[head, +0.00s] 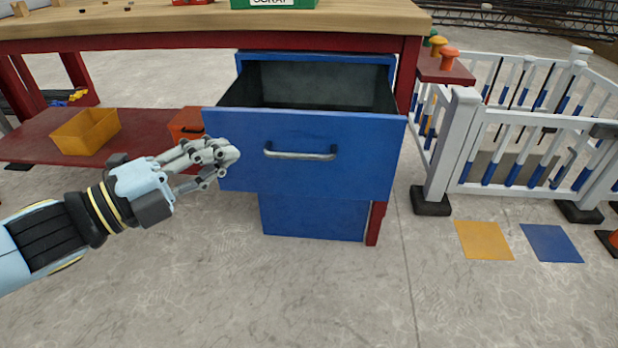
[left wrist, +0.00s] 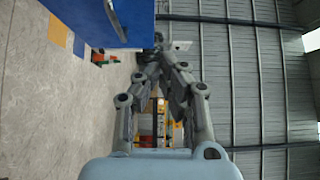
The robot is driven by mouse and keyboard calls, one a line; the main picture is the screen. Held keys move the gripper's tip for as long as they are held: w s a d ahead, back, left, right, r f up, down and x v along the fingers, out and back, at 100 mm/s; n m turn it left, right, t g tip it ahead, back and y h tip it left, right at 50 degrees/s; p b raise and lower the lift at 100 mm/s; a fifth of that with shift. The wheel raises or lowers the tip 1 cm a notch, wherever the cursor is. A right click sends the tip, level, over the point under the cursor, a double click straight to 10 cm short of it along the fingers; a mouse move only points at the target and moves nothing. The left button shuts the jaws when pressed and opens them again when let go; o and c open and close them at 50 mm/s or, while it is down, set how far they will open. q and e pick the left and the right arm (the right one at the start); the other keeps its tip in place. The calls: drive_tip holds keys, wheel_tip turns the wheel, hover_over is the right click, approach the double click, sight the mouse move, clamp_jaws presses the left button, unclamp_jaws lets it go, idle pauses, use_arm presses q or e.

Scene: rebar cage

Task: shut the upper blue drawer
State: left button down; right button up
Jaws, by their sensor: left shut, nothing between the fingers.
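The upper blue drawer (head: 230,150) is pulled out under the workbench in the head view. Its inside shows dark and empty where visible, and a grey bar handle (head: 300,155) crosses its front. My left gripper (head: 228,160) is shut and empty, at the left part of the drawer front; I cannot tell whether it touches. In the left wrist view the fingers (left wrist: 158,55) come together beside the blue drawer front (left wrist: 85,12), with the handle (left wrist: 115,18) at the top. My right gripper is not in view.
A lower blue drawer (head: 312,217) sits beneath. The wooden workbench top (head: 150,20) is above. A yellow bin (head: 85,132) and an orange box (head: 186,125) stand on the red lower shelf (head: 40,150). A white barrier (head: 530,120) stands at right. The floor in front is clear.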

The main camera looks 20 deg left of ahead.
use_arm(q)
drive_tip(key=f, duration=0.2)
drive_tip(key=b, duration=0.2)
approach(303, 122)
drive_tip(key=x, duration=0.4)
drive_tip(key=shift+d, duration=0.4)
drive_tip(key=shift+w+a+r, duration=0.1)
drive_tip(key=shift+w+r, duration=0.05)
drive_tip(key=shift+w, duration=0.35)
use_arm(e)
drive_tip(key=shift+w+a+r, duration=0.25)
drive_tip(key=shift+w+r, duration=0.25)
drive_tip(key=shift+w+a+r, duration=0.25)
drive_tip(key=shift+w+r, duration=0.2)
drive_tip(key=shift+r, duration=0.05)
